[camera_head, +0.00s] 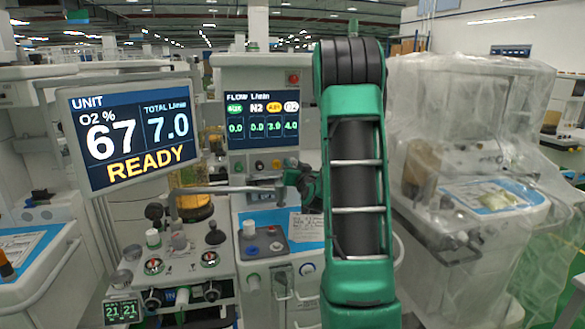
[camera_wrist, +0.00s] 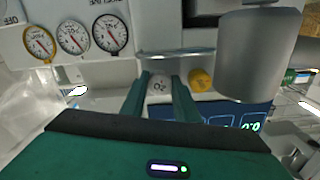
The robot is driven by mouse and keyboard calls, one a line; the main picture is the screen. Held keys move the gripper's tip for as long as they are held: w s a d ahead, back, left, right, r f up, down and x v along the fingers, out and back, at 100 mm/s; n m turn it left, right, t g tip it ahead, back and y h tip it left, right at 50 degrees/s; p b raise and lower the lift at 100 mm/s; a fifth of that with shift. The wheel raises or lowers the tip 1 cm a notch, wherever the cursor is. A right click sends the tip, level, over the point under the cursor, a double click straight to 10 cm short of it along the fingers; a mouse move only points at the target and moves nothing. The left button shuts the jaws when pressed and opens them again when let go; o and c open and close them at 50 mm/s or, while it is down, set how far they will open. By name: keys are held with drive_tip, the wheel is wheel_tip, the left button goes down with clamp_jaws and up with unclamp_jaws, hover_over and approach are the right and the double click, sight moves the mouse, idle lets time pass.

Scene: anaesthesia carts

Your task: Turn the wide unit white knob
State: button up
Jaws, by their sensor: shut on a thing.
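The white knob (camera_wrist: 159,85), marked O2, sits between the two green fingers of my gripper (camera_wrist: 160,98) in the wrist view. My gripper is shut on it, with one finger on each side. In the head view my gripper (camera_head: 297,178) reaches the panel just below the flow display (camera_head: 262,120), and the white knob is hard to make out there. The yellow knob (camera_wrist: 200,80) is beside the white one, outside the fingers; it also shows in the head view (camera_head: 258,165). The flow display reads 4.0 in its white column.
A tilted monitor (camera_head: 130,135) reads O2 67%, total 7.0, READY. A metal bar (camera_head: 225,189) runs in front of the panel. A grey cylinder (camera_wrist: 258,55) stands close to the gripper in the wrist view. A plastic-covered cart (camera_head: 470,180) is on the right.

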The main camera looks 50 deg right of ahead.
drive_tip(key=shift+w+a, duration=0.1)
drive_tip(key=o, duration=1.1)
drive_tip(key=shift+v, duration=5.25)
